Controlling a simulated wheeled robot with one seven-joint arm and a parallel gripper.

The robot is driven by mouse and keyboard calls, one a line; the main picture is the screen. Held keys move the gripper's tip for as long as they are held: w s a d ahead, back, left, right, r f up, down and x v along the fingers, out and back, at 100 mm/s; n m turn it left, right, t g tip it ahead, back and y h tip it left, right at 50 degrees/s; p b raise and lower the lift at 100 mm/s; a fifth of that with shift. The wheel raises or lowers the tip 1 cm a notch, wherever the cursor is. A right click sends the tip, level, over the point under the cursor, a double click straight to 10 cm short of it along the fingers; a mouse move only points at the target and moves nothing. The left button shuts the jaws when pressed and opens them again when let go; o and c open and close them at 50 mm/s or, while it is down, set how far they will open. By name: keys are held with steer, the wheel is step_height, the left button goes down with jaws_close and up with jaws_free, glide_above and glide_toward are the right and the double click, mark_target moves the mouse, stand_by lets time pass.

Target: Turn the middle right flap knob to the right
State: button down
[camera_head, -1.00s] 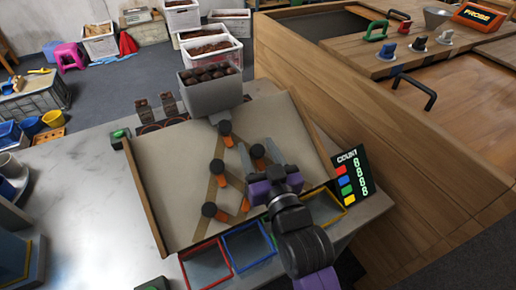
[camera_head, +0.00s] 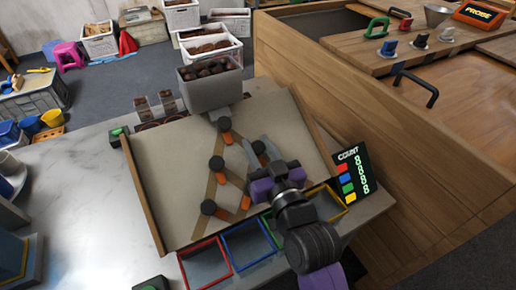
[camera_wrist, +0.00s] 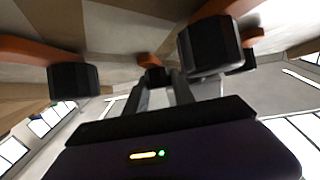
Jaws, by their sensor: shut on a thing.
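The middle right flap knob (camera_head: 259,147) is a dark round knob on the tilted beige board (camera_head: 165,180). An orange flap piece shows just below it. My gripper (camera_head: 257,144) reaches up the board, with its two grey fingers on either side of this knob and shut on it. In the wrist view the knob (camera_wrist: 155,76) sits between the fingers, partly hidden by them. A larger, nearer knob (camera_wrist: 210,46) is beside the right finger there, and another knob (camera_wrist: 75,80) is at left. My gripper's purple body hides part of the lower board in the head view.
The top knob (camera_head: 224,124), middle left knob (camera_head: 216,163) and lower left knob (camera_head: 208,208) stand nearby. A grey hopper of chestnuts (camera_head: 210,92) is above the board. Red (camera_head: 205,265) and blue (camera_head: 247,246) framed bins lie below. A count display (camera_head: 352,175) stands at right.

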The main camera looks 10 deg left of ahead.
steer(key=shift+d+f+n+y+b, duration=0.1)
steer(key=shift+f+n+y+b, duration=0.1)
steer(key=shift+n+y+b, duration=0.45)
steer(key=n+g+y+b, duration=0.3)
steer(key=n+b, duration=0.1)
steer(key=b, duration=0.4)
steer(key=shift+f, duration=0.1)
steer(key=n+g+y+b, duration=0.1)
steer(key=n+g+b, duration=0.1)
steer(key=n+g+y+b, duration=0.1)
steer(key=n+b, duration=0.1)
steer(key=b, duration=0.1)
steer(key=shift+r+g, duration=0.2)
steer(key=shift+g, duration=0.2)
steer(key=shift+r+n, duration=0.1)
steer(key=shift+n, duration=0.25)
steer(key=c, duration=1.1)
jaws_free()
steer(key=v, duration=0.7)
steer(key=shift+s+d, duration=0.15)
steer(key=shift+d, duration=0.15)
